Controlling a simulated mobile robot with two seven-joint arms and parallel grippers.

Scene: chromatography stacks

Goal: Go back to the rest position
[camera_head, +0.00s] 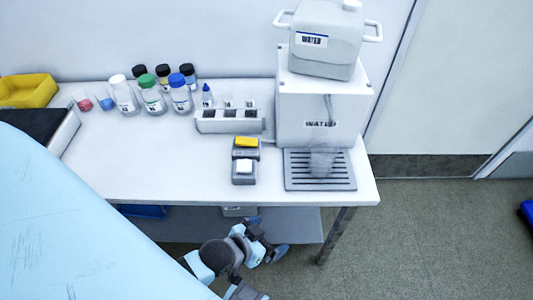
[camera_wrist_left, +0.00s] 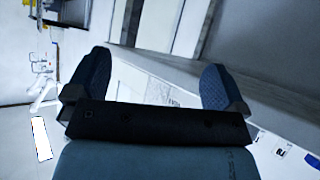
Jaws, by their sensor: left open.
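My left gripper (camera_head: 266,238) is in front of the white table (camera_head: 100,170), below its top and beside the lower shelf (camera_head: 300,223) in the head view. Its two fingers are apart with nothing visible between them. In the left wrist view the dark blue fingers (camera_wrist_left: 155,75) stand wide apart with an empty gap. My right gripper is in neither view.
On the table stand several capped bottles (camera_head: 152,97), a vial rack (camera_head: 230,122), a small grey device (camera_head: 244,172) and a water dispenser (camera_head: 320,110) with a drip grate (camera_head: 300,183). A yellow tray (camera_head: 28,90) is at far left.

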